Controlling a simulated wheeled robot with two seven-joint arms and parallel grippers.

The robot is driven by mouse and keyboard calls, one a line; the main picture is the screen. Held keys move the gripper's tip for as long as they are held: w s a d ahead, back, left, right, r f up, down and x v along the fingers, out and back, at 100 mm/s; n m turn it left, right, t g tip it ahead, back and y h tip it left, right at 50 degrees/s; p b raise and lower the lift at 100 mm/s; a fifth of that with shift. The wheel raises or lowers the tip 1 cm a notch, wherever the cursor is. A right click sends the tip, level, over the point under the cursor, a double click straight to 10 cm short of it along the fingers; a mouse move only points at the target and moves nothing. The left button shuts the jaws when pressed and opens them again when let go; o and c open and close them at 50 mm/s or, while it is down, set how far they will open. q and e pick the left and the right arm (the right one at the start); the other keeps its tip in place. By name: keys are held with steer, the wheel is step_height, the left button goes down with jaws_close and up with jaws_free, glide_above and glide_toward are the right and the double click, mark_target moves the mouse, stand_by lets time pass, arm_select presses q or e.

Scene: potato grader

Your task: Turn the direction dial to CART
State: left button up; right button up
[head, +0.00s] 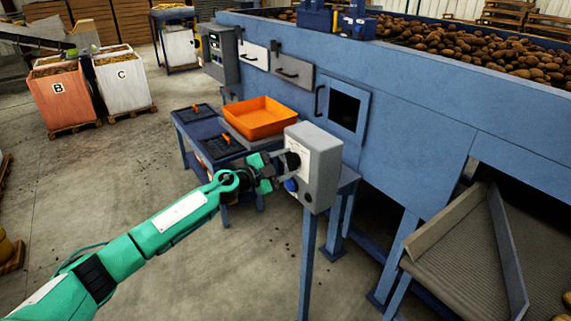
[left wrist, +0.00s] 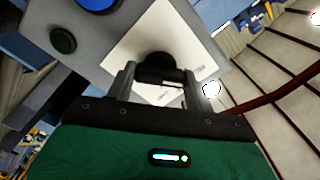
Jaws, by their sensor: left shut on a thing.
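The direction dial is a black round knob (head: 292,160) on the white plate of a grey control box (head: 322,160), which stands on a blue post. In the left wrist view the dial (left wrist: 157,66) sits between the two fingers of my left gripper (left wrist: 160,82). My left gripper (head: 280,162) is shut on the dial, reaching it from the left in the head view. The plate's markings are too small to read, and the fingers hide part of them. A blue button (head: 291,185) is below the dial. My right gripper is not in view.
An orange tray (head: 260,118) sits on a blue table behind the box. The large blue grader (head: 420,110) full of potatoes stands at the right, with a conveyor belt (head: 470,245) below. Crates B (head: 62,98) and C (head: 122,82) stand far left.

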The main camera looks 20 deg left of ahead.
arm_select(q)
steer(key=m, duration=0.7)
steer(key=shift+f+m, duration=0.15)
steer(key=shift+m, duration=0.15)
steer(key=m+b, duration=0.1)
steer(key=m, duration=0.2)
steer(key=shift+m, duration=0.3)
steer(key=shift+m+b, duration=0.75)
steer(key=shift+m, duration=1.25)
steer(key=o, duration=1)
